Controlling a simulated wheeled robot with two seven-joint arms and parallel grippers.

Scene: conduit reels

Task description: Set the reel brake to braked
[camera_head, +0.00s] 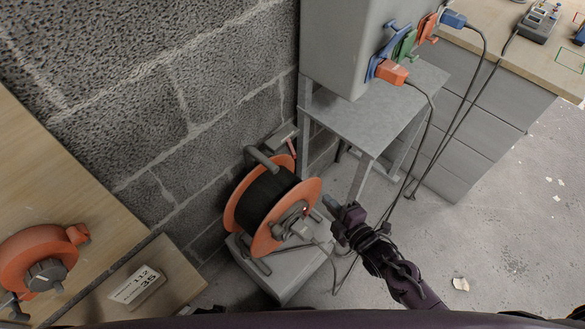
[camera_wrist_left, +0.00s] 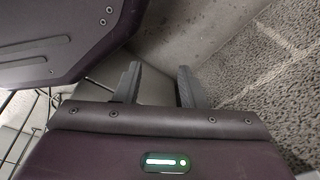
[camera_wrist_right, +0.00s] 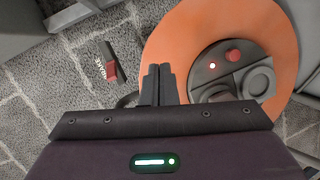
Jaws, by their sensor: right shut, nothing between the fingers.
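The cable reel has orange flanges (camera_head: 297,222) and black cable (camera_head: 268,196). It stands on a grey base (camera_head: 290,275) by the block wall. Its orange flange (camera_wrist_right: 190,40) and grey hub (camera_wrist_right: 228,75), with a red button (camera_wrist_right: 233,56) and small light, show in the right wrist view. A dark piece with a red part and white lettering (camera_wrist_right: 108,65) lies beyond; I cannot tell whether it is the brake. My right gripper (camera_head: 332,205) is shut and empty, just right of the reel; it also shows in its wrist view (camera_wrist_right: 157,85). My left gripper (camera_wrist_left: 158,85) is open and empty.
A grey metal stand (camera_head: 385,110) behind the reel carries a grey box (camera_head: 345,45) with coloured plugs. Black cables hang beside it. A wooden bench (camera_head: 70,170) with another orange reel (camera_head: 35,255) is at left.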

